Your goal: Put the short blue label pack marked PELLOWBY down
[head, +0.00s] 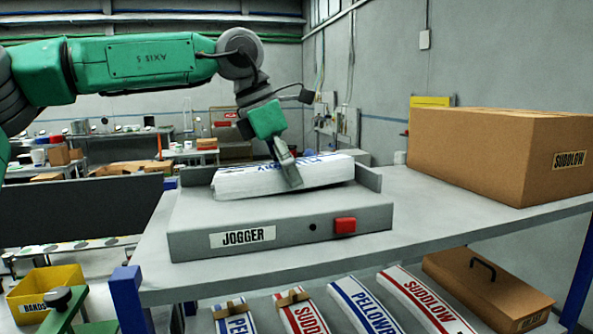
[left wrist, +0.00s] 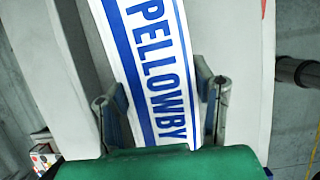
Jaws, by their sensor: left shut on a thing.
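The blue-and-white label pack (head: 240,182) lies lengthwise over the bed of the grey jogger (head: 290,220) on the bench. Its lettering reads PELLOWBY in the left wrist view (left wrist: 150,60). My left gripper (head: 287,172) comes down from above and is shut across the pack, a finger on each side; the fingers also show in the left wrist view (left wrist: 162,105). The pack seems slightly tilted, and I cannot tell whether its underside fully touches the bed. My right gripper is not in view.
A large SUDLOW carton (head: 470,155) stands on the bench at right. The jogger has a red button (head: 345,225) in front and raised walls behind. Below are blue PELLOWBY (head: 362,305) and red SUDLOW packs (head: 425,300), and a brown case (head: 487,285). A yellow bin (head: 45,290) stands lower left.

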